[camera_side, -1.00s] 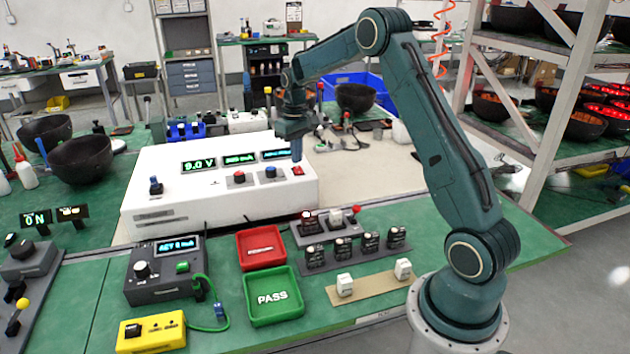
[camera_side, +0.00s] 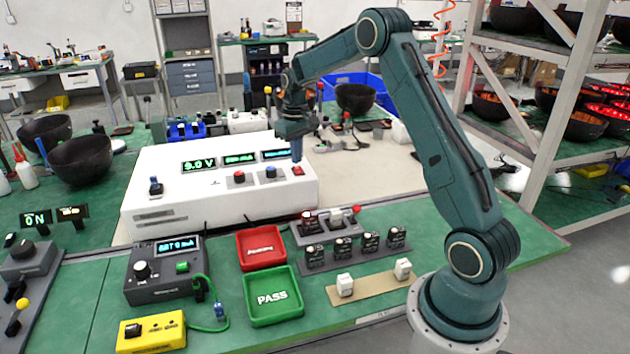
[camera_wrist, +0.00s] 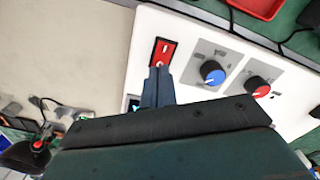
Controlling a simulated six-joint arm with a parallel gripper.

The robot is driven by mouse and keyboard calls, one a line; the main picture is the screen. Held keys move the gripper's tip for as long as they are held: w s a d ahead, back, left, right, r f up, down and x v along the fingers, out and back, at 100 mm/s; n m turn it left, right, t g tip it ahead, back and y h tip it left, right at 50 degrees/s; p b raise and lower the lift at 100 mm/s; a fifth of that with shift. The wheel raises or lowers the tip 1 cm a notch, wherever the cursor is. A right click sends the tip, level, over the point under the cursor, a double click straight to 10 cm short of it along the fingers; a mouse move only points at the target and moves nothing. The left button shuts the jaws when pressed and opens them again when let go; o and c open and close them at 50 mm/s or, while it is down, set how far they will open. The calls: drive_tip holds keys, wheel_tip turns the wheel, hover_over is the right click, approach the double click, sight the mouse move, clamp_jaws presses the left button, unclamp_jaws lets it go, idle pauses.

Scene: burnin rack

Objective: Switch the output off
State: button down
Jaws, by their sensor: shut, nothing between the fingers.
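The white power supply (camera_side: 220,212) stands on the green bench. Its display (camera_side: 198,164) reads 9.0 V, and the other two displays are too blurred to read. A red rocker switch (camera_side: 298,171) sits at the right end of its top panel; it also shows in the wrist view (camera_wrist: 163,50). My gripper (camera_side: 297,158) points down with shut, empty fingers over the switch. In the wrist view the fingertips (camera_wrist: 159,68) overlap the switch's near end. I cannot tell whether they touch it. A red knob (camera_wrist: 258,86) and a blue knob (camera_wrist: 212,72) are beside it.
A dark meter box (camera_side: 165,270) with a lit display stands in front of the supply. A red tray (camera_side: 262,265) and a green PASS tray (camera_side: 273,315) lie beside it. Relay-like modules (camera_side: 340,250) stand in rows to the right. Beige bench surface behind is partly clear.

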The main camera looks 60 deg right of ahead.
sight(297, 168)
drive_tip(key=shift+f, duration=0.95)
idle(0.8)
drive_tip(key=shift+r, duration=3.55)
drive_tip(key=shift+a+r, duration=0.1)
